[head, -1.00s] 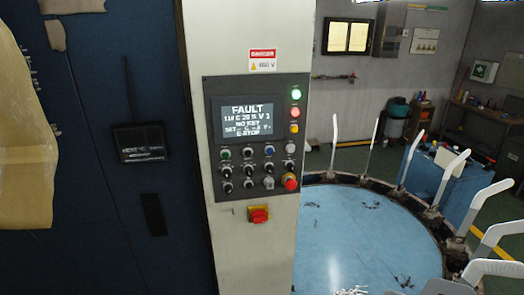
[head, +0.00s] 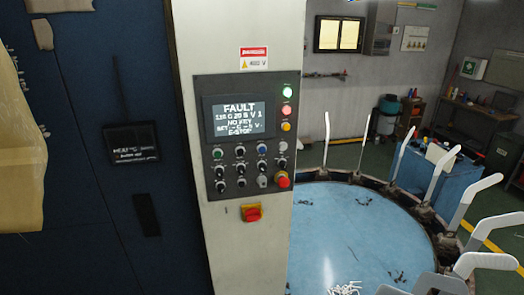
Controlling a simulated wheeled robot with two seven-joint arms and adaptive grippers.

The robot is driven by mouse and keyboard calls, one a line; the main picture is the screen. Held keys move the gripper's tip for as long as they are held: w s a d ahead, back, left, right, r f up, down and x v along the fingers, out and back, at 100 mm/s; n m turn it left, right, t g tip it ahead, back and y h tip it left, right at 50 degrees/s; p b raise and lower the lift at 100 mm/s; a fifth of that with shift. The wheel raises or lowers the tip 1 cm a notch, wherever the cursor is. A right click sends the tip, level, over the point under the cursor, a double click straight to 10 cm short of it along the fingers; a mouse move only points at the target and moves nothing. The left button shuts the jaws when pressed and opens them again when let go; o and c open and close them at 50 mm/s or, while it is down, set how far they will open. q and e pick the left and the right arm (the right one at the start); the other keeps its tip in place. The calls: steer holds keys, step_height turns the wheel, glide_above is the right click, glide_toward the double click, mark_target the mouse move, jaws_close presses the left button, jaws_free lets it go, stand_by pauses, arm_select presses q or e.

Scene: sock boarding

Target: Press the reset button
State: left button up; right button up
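The dark control panel (head: 246,84) is on a pale column in the head view. Its screen (head: 240,118) reads "FAULT", with "NO KEY" and "E-STOP" among the lines below. Under the screen are several small buttons and knobs, including a green button (head: 219,154), a blue button (head: 262,149) and a pale grey button (head: 282,146). Their labels are too small to read, so I cannot tell which is the reset button. A red mushroom button (head: 282,179) is at the panel's lower right. Neither of my grippers is in view.
Green, red and yellow lamps (head: 287,109) line the panel's right side. A red switch (head: 251,213) on a yellow plate is below the panel. A round blue table (head: 355,235) ringed by upright white boards is at right. A dark cabinet (head: 90,220) is at left.

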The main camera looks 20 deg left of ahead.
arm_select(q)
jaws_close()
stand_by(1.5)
